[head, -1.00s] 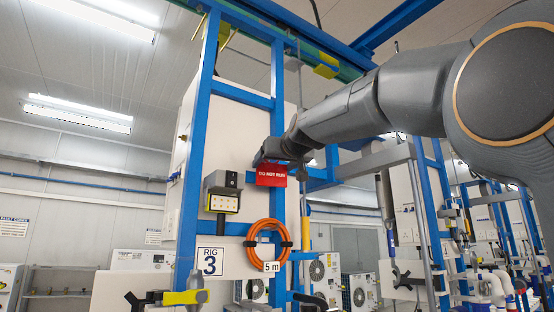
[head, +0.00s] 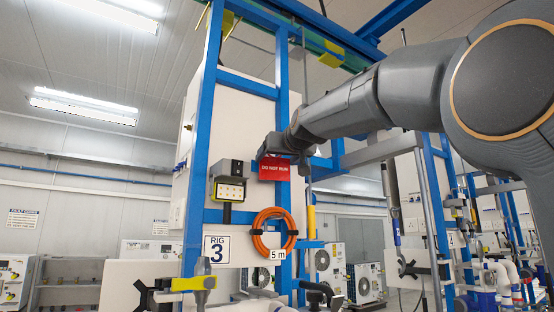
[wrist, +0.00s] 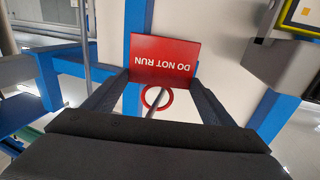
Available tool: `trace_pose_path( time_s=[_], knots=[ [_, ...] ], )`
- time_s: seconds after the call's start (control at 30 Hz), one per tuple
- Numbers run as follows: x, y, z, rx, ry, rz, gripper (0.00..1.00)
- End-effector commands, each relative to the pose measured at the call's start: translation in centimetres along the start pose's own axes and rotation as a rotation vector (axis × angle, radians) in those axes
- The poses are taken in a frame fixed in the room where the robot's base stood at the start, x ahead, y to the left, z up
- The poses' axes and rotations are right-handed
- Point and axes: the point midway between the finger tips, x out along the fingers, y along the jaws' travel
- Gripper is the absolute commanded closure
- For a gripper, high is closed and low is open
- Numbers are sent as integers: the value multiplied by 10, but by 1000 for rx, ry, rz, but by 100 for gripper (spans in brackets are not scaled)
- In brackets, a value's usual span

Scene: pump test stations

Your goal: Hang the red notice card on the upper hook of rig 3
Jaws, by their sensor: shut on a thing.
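The red DO NOT RUN card (head: 274,169) hangs from my gripper (head: 288,148), in front of rig 3's white panel and right blue post (head: 282,95). In the wrist view the card (wrist: 164,60) is upside down, between the fingers of my gripper (wrist: 162,82), which is shut on it. The number plate of rig 3 (head: 216,249) shows lower left. I cannot make out the upper hook; the card and gripper cover part of the post there. I cannot tell whether the card touches the rig.
An orange hose coil (head: 257,234) hangs below the card. A grey and yellow box (head: 230,182) sits left of it. A grey horizontal bar (head: 378,152) and a vertical pole (head: 429,225) stand to the right. A yellow-handled fitting (head: 194,284) stands low in front.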

Motion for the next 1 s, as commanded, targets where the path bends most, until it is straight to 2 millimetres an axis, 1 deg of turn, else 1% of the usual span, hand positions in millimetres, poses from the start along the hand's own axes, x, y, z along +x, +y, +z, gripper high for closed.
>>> trace_pose_path(
  time_s=[0.13, 0.17, 0.2, 0.27, 0.53, 0.63, 0.77, 1.0],
  knots=[
    [0, 0, 0, 0, 0, 0, 45],
    [0, 0, 0, 0, 0, 0, 17],
    [0, 0, 0, 0, 0, 0, 11],
    [0, 0, 0, 0, 0, 0, 1],
    [0, 0, 0, 0, 0, 0, 1],
    [-4, 0, 0, 0, 1, 0, 1],
    [-19, 0, 1, 0, 3, 0, 1],
    [-57, 0, 2, 0, 3, 0, 1]
  ],
)
